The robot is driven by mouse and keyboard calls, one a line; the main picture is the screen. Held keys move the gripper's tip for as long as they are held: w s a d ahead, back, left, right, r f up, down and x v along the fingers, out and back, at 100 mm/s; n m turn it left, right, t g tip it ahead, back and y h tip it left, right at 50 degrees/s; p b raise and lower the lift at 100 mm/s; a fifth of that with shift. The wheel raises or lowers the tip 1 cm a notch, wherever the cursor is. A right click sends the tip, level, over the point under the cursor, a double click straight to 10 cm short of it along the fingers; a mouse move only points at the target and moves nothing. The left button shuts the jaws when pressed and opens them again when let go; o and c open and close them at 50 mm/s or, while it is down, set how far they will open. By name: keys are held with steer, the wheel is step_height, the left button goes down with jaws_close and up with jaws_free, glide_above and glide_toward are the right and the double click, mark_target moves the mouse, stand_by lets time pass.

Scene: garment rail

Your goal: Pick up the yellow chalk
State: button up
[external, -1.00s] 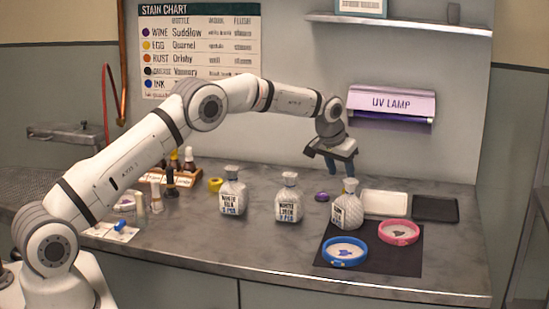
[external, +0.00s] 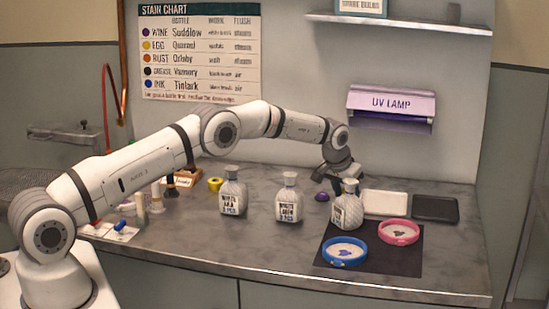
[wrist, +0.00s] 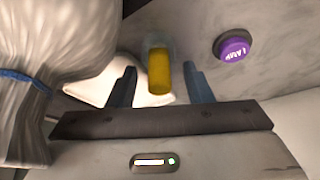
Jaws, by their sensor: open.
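The yellow chalk (wrist: 159,74) is a short yellow stick in the wrist view, seen between my two fingers with a gap on each side. A pale grey, rounded piece surrounds or lies behind its far end; I cannot tell which. My gripper (wrist: 160,88) is open and empty. In the external view my gripper (external: 336,184) is low over the counter, behind the right-hand bottle (external: 347,211). The chalk is hidden there by the gripper and bottle.
The textured bottle (wrist: 35,85) fills the left of the wrist view, close to my gripper. A purple round object (wrist: 233,47) lies to the right. In the external view, a white tray (external: 386,203), a black tray (external: 436,208), a blue ring (external: 345,252) and a pink ring (external: 399,232) lie nearby.

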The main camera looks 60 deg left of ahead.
jaws_close()
stand_by(0.4)
steer(key=shift+r, duration=0.1)
